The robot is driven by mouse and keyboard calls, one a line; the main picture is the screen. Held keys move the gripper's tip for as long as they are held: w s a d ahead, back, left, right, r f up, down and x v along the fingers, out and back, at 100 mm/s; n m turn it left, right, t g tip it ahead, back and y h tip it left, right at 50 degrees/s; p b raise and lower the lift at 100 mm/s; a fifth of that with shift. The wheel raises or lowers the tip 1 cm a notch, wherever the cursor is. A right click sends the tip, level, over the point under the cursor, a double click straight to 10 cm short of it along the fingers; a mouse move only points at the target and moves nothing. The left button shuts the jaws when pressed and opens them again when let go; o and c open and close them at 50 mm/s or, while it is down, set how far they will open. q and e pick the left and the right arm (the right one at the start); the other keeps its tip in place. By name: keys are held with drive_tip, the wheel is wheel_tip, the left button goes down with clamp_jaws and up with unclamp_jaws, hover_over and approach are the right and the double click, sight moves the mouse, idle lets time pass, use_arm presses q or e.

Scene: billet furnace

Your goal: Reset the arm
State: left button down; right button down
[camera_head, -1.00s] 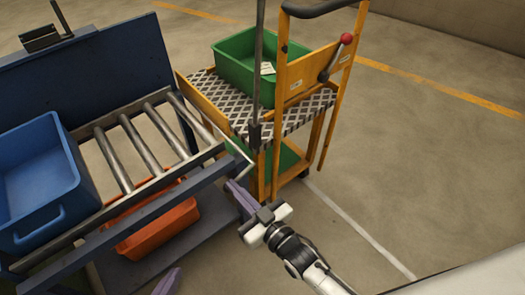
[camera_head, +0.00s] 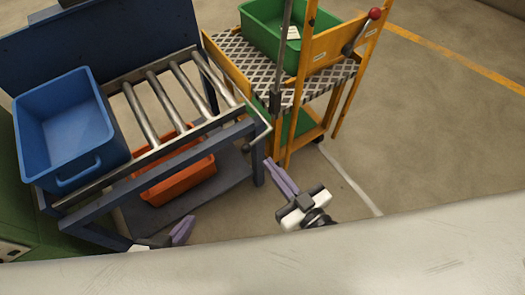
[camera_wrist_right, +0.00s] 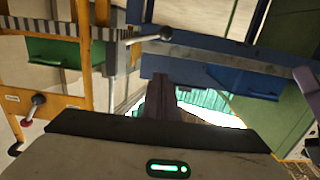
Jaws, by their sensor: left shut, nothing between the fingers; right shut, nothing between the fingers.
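My right gripper (camera_head: 280,178) has purple fingers closed together with nothing between them. It is in front of the roller stand's right end, near the yellow cart's foot, and touches neither as far as I can see. Its shut fingers also show in the right wrist view (camera_wrist_right: 160,97). My left gripper (camera_head: 182,231) is lower left in the head view, in front of the roller stand. Only its purple fingertips and a bit of white body show; it is shut and empty. A pale surface along the bottom hides most of both arms.
A blue bin (camera_head: 62,125) sits on the roller stand's left end. Metal rollers (camera_head: 140,116) to its right are bare. An orange bin (camera_head: 178,180) is below. A yellow cart (camera_head: 330,50) carries a green bin (camera_head: 262,32). Open floor (camera_head: 430,130) lies to the right.

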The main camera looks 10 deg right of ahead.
use_arm(q)
drive_tip(key=shift+s+a+f, duration=0.1)
drive_tip(key=shift+s+f, duration=0.05)
drive_tip(key=shift+f, duration=0.05)
use_arm(e)
drive_tip(key=shift+v, duration=0.8)
use_arm(q)
drive_tip(key=shift+r, duration=0.1)
